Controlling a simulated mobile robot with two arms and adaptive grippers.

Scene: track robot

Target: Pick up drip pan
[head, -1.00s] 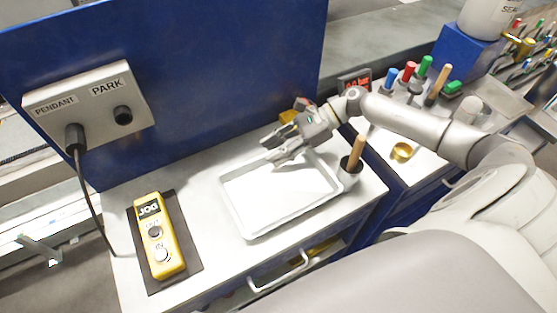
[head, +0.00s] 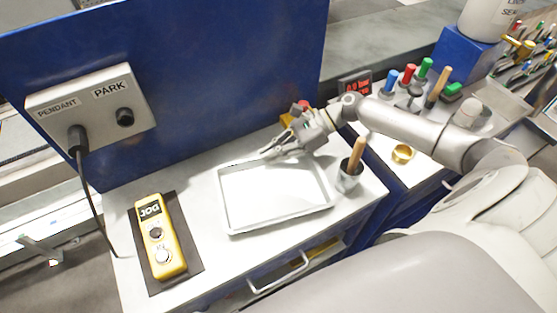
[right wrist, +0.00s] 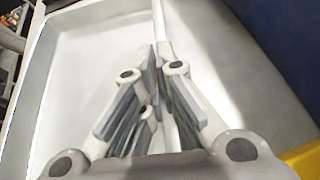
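The drip pan (head: 277,216) is a shallow white rectangular tray on the white worktop, in the middle of the head view. My right gripper (head: 268,155) is at its far rim, with the fingers drawn close together. In the right wrist view, the pan (right wrist: 75,60) fills the left side, and its rim runs between the fingers of my right gripper (right wrist: 158,62), which look shut on it. I cannot tell whether the pan is raised at all. My left gripper is not in view.
A yellow JOG pendant (head: 160,236) lies on a dark mat left of the pan. A blue panel (head: 200,85) rises behind. A brass ring (head: 403,154) is farther right.

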